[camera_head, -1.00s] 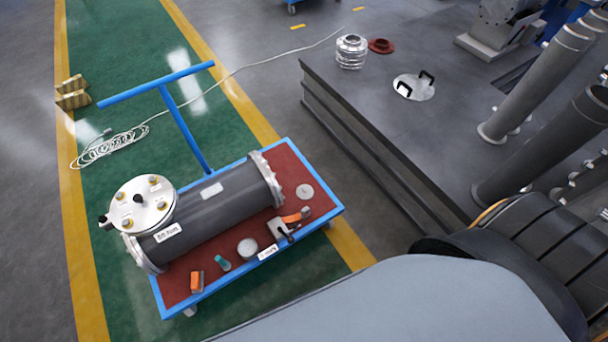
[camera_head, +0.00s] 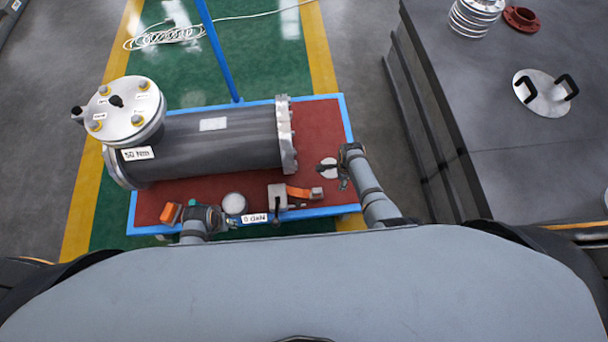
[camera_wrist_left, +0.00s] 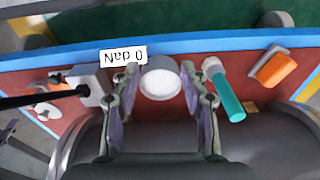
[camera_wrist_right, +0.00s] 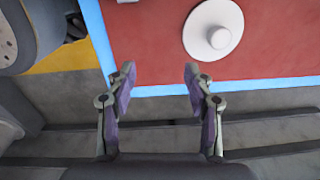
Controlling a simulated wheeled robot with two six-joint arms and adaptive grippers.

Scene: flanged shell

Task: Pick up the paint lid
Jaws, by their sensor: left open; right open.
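A pale round disc with a small knob (camera_wrist_right: 204,25), which looks like a lid, lies on the red cart top near its right edge. In the head view the disc (camera_head: 329,168) is partly covered by my right gripper (camera_head: 337,176). In the right wrist view this gripper (camera_wrist_right: 157,82) is open and empty, with the disc beyond its tips. A short round can with a white top (camera_wrist_left: 160,84) stands near the cart's front edge. My open left gripper (camera_wrist_left: 160,92) points at it, the can showing between the fingers; contact cannot be told.
The blue-rimmed cart (camera_head: 347,120) carries a dark flanged cylinder (camera_head: 212,138), a clamp-like tool with an orange handle (camera_head: 298,192), a teal-handled item (camera_wrist_left: 226,97) and an orange block (camera_head: 170,213). A dark platform (camera_head: 480,130) with a two-handled plate (camera_head: 544,94) stands to the right.

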